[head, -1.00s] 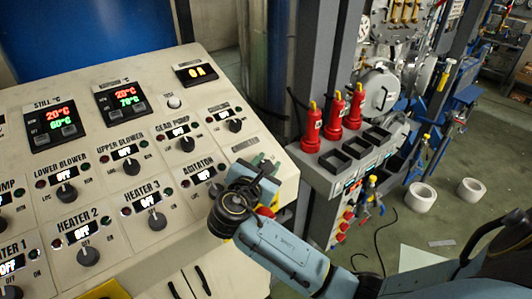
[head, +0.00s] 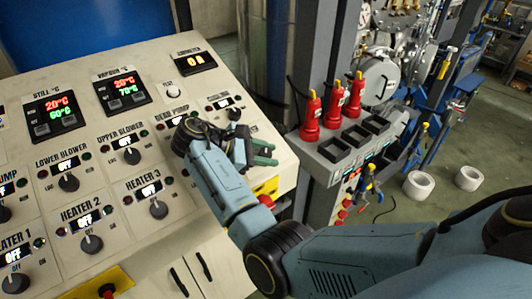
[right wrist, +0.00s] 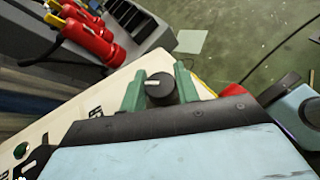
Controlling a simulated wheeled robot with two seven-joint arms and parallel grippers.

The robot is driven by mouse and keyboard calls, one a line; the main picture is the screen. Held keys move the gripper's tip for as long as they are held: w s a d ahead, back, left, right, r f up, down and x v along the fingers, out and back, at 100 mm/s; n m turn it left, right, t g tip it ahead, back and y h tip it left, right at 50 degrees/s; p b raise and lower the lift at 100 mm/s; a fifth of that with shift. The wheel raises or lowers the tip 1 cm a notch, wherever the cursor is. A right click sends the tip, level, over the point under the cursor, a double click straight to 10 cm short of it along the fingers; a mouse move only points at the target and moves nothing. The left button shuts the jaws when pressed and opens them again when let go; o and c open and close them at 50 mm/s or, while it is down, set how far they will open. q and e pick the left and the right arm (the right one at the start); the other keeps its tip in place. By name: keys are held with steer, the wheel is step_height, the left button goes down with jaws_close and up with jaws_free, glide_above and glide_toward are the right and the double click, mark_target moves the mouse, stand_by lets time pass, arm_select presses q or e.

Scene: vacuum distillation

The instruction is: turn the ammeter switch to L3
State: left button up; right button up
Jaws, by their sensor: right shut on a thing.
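In the head view my right gripper (head: 262,153) is at the right edge of the sloping control panel (head: 207,92). In the right wrist view its green fingers (right wrist: 160,84) stand on both sides of a round black knob (right wrist: 161,90) with a white pointer mark, shut on it. The ammeter display (head: 194,63) at the panel's top right shows lit orange digits. My left gripper is not in view.
Several other knobs line the panel, such as the Heater 3 knob (head: 158,209) and the Upper Blower knob (head: 132,156). A white test button (head: 173,92) is above the gripper. Red cylinders (head: 333,112) stand right of the panel. A yellow-backed red button (head: 107,290) is at the front.

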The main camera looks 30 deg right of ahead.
steer(key=shift+f+m+g+y, duration=0.1)
steer(key=shift+m+g+y, duration=1.4)
steer(key=shift+m, duration=0.1)
steer(key=shift+s, duration=0.1)
steer(key=o, duration=0.9)
steer(key=shift+o, duration=0.3)
steer(key=shift+m, duration=0.3)
